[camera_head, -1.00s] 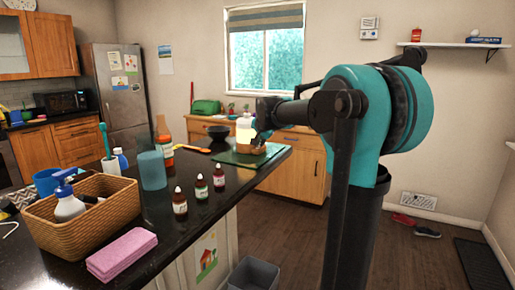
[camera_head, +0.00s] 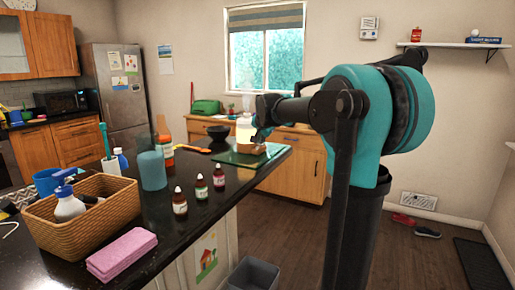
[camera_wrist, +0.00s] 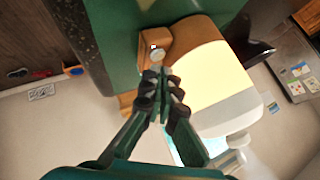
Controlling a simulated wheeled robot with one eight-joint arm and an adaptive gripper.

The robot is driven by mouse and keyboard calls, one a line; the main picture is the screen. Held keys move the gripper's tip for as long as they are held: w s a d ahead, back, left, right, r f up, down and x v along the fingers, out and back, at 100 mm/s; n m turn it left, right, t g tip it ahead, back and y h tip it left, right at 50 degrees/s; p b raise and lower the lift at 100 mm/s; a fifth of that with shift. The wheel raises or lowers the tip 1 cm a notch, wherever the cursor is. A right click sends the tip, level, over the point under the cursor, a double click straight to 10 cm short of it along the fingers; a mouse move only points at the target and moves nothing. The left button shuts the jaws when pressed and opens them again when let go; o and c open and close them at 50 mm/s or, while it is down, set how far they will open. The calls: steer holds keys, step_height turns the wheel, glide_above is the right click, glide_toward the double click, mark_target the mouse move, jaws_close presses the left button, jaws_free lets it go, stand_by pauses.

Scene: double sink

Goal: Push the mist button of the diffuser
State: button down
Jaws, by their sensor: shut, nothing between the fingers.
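The diffuser (camera_head: 244,133) has a pale glowing tank and a wooden-brown base. It stands on a green mat (camera_head: 237,157) at the far right end of the dark counter. In the wrist view the diffuser's glowing tank (camera_wrist: 218,78) fills the right of the middle. Its brown base (camera_wrist: 183,36) carries a small round pale button (camera_wrist: 157,56) with a tiny reddish mark beside it. My gripper (camera_wrist: 161,74) is shut and empty. Its fingertips are right at the button; I cannot tell whether they touch it. In the head view my arm partly hides the diffuser.
Three small dropper bottles (camera_head: 200,187), a teal cylinder (camera_head: 152,170) and a wicker basket (camera_head: 80,217) stand on the counter. A dark bowl (camera_head: 218,132) is behind the mat. A pink cloth stack (camera_head: 121,253) lies at the front edge. Open floor lies right of the counter.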

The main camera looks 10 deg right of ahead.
step_height(320, 180, up, 6)
stand_by(0.7)
